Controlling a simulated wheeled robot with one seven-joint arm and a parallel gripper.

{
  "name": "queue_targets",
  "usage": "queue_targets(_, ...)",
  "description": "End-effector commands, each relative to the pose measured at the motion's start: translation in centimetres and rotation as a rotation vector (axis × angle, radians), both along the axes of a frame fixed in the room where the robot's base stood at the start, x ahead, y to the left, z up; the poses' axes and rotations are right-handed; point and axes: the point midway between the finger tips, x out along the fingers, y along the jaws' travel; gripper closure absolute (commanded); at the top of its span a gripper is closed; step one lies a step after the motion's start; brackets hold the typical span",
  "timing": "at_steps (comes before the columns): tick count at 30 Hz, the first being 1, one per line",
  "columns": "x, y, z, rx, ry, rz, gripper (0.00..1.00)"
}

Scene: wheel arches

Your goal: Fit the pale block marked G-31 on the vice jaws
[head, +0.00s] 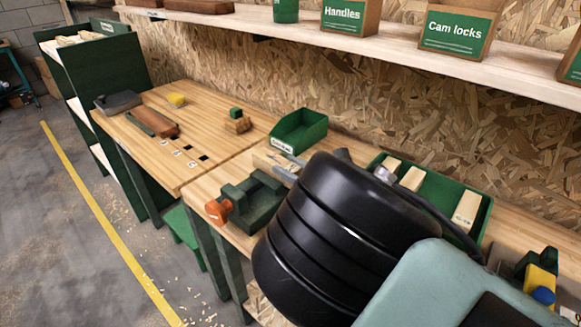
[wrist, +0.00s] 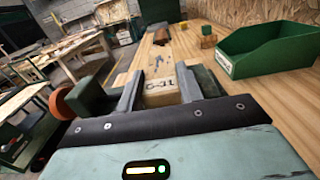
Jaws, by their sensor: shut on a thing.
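The green vice (head: 250,203) with an orange handle stands at the front edge of the bench. In the wrist view its orange knob (wrist: 63,101) and a dark green part (wrist: 92,97) show at the left. My gripper (wrist: 160,78) is shut on a pale block (wrist: 160,93), one grey finger on each side. The dark marking on the block looks upside down and is too small to read surely. In the head view the block (head: 267,160) shows just behind the vice, partly hidden by my gripper (head: 284,168). I cannot tell whether it touches the jaws.
A green open bin (head: 300,131) stands close behind the block. A green tray (head: 480,222) with several pale blocks lies right, partly behind my arm. A brown wooden piece (head: 160,122) and small blocks (head: 237,124) lie on the left bench, with free room between.

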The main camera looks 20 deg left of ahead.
Motion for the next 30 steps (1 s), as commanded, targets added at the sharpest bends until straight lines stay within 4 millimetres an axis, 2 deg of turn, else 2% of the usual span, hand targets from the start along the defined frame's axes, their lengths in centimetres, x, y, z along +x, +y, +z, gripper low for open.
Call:
queue_targets(4,0.0,0.0,0.1,0.001,0.0,0.0,0.89)
queue_targets(5,0.0,0.0,0.1,0.001,0.0,0.0,0.56)
queue_targets(6,0.0,0.0,0.1,0.001,0.0,0.0,0.44)
queue_targets(7,0.0,0.0,0.1,0.001,0.0,0.0,0.39)
queue_targets(15,0.0,0.0,0.0,-0.001,0.0,0.0,0.39)
queue_targets(19,-0.3,-0.7,-0.1,-0.001,0.0,-0.001,0.39)
queue_targets(23,-1.0,-2.6,-0.2,-0.003,0.0,-0.003,0.39)
queue_targets(30,-3.2,-7.9,-0.3,-0.003,0.001,-0.004,0.39)
